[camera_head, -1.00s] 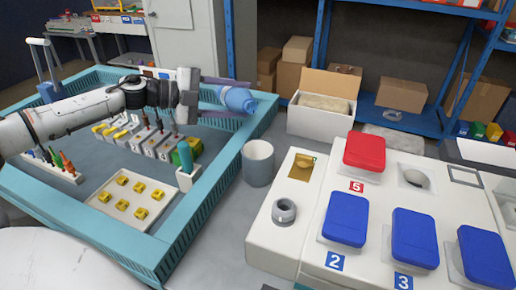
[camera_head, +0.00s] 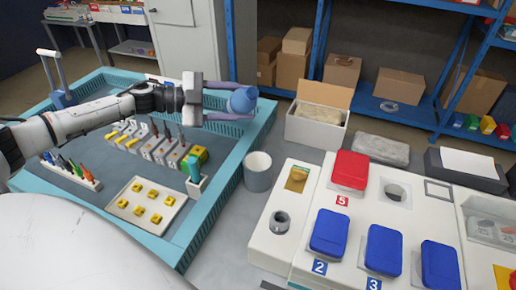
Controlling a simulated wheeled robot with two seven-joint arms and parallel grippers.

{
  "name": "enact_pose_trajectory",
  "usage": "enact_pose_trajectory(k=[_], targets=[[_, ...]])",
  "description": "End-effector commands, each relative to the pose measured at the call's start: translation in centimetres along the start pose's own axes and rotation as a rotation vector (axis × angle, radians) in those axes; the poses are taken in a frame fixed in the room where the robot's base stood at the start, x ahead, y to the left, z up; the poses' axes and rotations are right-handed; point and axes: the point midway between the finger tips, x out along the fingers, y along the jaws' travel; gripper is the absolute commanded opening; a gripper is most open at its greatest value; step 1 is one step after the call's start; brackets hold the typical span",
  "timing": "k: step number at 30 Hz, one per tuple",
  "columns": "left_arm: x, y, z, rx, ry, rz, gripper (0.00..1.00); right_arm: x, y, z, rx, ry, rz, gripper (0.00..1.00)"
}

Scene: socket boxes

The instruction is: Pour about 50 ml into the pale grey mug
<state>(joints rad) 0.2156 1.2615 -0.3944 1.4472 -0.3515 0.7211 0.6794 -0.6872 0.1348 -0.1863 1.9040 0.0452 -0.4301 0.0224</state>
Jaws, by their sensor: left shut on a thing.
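The pale grey mug (camera_head: 258,178) stands upright on the grey table, right of the teal-walled tray and left of the white socket box. Its inside looks empty from here. My left gripper (camera_head: 242,101) reaches in from the left, above and beyond the mug in the picture. Its two purple-grey fingers are shut around a blue bottle (camera_head: 240,102). The bottle is held in the air over the tray's right wall, apart from the mug. It looks tilted; its exact lean is hard to tell. No stream of liquid shows. My right gripper is out of view.
The teal tray (camera_head: 212,178) holds several small tools and a pale board of yellow blocks (camera_head: 142,205). The white socket box (camera_head: 300,225) with red and blue lids stands close right of the mug. An open carton (camera_head: 318,120) stands behind.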

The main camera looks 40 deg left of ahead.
Motion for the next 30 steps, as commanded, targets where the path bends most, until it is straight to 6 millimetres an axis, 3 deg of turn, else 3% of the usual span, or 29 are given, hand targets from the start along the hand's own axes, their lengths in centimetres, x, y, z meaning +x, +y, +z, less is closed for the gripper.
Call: enact_pose_trajectory(k=[2,3,8,18,30], targets=[[0.1,-0.1,-0.9,-0.099,0.028,-0.001,0.17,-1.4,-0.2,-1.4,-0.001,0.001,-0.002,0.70],[0.3,0.9,-0.4,-0.186,0.052,-0.001,0.17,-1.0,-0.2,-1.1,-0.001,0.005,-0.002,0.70],[-0.3,-1.2,-1.8,-0.329,0.091,-0.004,0.17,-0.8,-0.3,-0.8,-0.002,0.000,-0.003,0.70],[-0.7,-2.2,-3.0,-0.705,0.188,-0.004,0.17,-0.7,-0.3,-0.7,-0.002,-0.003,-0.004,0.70],[-0.7,-2.1,-3.0,-0.804,0.215,-0.005,0.17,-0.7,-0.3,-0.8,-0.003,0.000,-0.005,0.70]])
